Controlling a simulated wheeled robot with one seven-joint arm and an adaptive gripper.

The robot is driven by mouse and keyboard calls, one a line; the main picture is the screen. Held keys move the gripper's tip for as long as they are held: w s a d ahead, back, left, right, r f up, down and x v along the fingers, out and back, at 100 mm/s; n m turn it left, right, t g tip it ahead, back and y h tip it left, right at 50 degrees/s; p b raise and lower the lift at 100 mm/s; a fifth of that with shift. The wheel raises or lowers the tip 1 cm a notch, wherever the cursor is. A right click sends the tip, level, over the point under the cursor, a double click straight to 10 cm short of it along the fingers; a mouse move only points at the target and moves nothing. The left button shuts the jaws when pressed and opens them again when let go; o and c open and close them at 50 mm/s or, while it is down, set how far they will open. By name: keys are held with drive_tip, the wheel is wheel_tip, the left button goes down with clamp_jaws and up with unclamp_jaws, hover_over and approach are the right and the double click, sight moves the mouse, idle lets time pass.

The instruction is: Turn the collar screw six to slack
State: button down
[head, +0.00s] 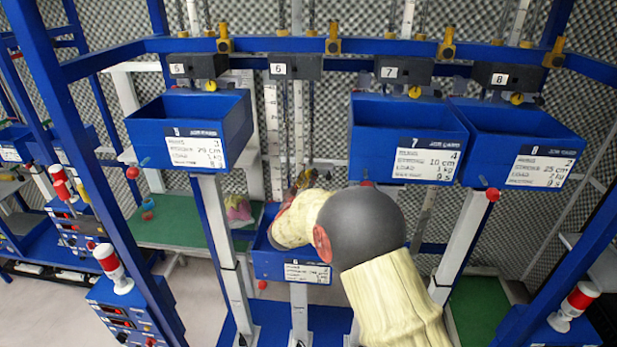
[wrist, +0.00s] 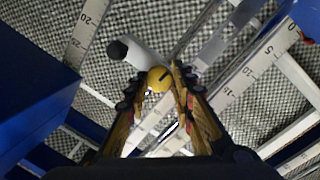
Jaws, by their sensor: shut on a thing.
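The yellow collar screw (wrist: 158,79) sits between the fingertips of my gripper (wrist: 153,84) in the wrist view, with a dark slot across its face. My gripper is shut on it. In the head view my gripper (head: 303,180) is above the back of the lowered blue bin six (head: 262,243), beside the upright ruler post. My own arm hides part of that bin, and the screw is not clearly visible there. The dark block labelled 6 (head: 293,68) is on the top rail, well above my gripper.
Blue bins five (head: 238,115), seven (head: 372,125) and eight (head: 480,130) hang higher, on both sides of my arm. A blue frame post (head: 75,130) stands at left. A white cylinder with a dark end (wrist: 145,58) is close beside the screw in the wrist view.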

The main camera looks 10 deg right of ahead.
drive_tip(key=shift+n, duration=0.6)
drive_tip(key=c, duration=1.5)
unclamp_jaws()
drive_tip(key=shift+s+a, duration=0.1)
drive_tip(key=v, duration=1.1)
drive_tip(key=shift+s+a, duration=0.15)
drive_tip(key=shift+s, duration=0.15)
drive_tip(key=shift+f, duration=0.1)
